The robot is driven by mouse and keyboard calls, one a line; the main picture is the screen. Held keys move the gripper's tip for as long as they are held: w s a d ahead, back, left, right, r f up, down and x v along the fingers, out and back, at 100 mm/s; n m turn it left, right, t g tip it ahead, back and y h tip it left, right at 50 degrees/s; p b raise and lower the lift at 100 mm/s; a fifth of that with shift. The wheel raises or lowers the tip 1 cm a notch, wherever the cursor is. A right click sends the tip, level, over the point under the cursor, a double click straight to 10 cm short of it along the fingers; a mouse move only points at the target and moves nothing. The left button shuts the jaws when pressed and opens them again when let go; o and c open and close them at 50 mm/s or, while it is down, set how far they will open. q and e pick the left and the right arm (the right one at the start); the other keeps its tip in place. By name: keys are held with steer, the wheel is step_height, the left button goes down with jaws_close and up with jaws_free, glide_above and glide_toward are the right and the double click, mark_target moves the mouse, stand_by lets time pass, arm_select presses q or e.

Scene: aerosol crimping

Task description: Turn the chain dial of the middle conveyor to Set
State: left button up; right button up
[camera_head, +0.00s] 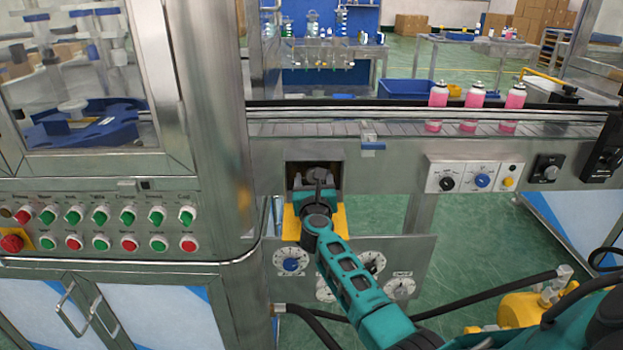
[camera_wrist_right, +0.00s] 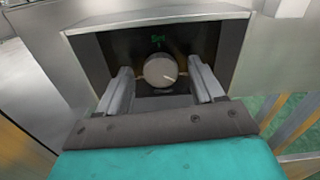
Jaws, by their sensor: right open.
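The chain dial (camera_wrist_right: 159,71) is a round grey knob inside a dark square recess (camera_head: 293,168) in the steel conveyor front. A light line on its face points right and slightly down. In the head view my right gripper (camera_head: 317,192) reaches into the recess and partly hides the dial (camera_head: 318,173). My left gripper is out of view.
The recess walls are close around the fingers. Right of it are a black knob (camera_head: 446,183), a blue knob (camera_head: 482,180) and another dark dial (camera_head: 546,170). A lower dial panel (camera_head: 330,250) hangs beneath my forearm. Several pink cans (camera_head: 437,98) stand on the conveyor (camera_head: 390,129).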

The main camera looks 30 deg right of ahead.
steer(key=shift+c, duration=0.2)
steer(key=shift+c, duration=0.8)
steer(key=c, duration=0.9)
steer(key=shift+o, duration=0.2)
